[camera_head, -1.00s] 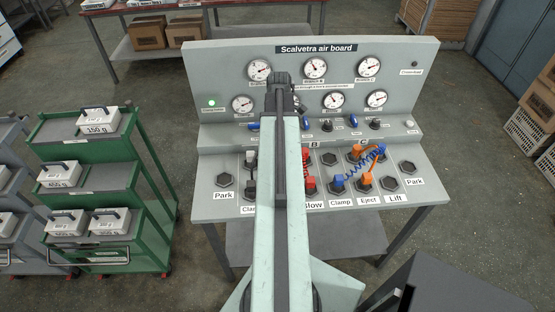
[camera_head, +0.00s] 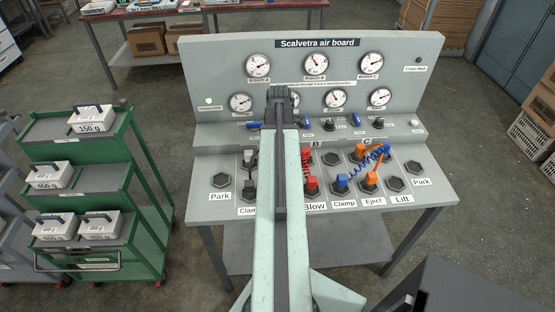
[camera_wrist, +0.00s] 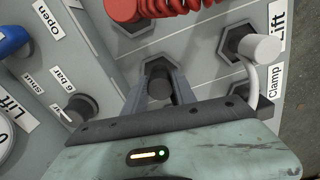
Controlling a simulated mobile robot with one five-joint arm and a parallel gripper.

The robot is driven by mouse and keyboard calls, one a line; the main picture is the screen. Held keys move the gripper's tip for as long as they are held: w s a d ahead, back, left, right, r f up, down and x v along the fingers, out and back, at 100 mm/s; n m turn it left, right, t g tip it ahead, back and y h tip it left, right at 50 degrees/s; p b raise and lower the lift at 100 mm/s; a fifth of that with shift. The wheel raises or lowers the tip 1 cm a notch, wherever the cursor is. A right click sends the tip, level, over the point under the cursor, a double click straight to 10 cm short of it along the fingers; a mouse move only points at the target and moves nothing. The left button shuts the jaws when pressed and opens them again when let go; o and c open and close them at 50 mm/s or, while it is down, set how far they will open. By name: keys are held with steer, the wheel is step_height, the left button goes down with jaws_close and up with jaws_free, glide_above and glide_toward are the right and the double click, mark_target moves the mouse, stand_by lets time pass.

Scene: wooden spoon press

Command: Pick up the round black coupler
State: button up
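In the wrist view a dark round coupler (camera_wrist: 159,88) stands between the two fingers of my gripper (camera_wrist: 160,82). A hexagonal socket (camera_wrist: 158,65) shows just beyond it. The fingers are apart, one on each side of the coupler; whether they touch it cannot be told. In the head view my arm hides this spot and the fingertips. A black fitting (camera_head: 249,189) also shows just left of my arm, above the Clamp label, with a grey fitting (camera_head: 249,158) behind it.
A grey coupler (camera_wrist: 260,48) with a pale hose sits right of my gripper in the wrist view. A red coiled hose (camera_wrist: 175,8) is close above. A dark knob (camera_wrist: 80,108) is at left. Blue and orange couplers (camera_head: 371,180) stand farther right on the board (camera_head: 430,192).

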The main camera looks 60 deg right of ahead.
jaws_close()
step_height(320, 180, up, 10)
steer(key=p, duration=1)
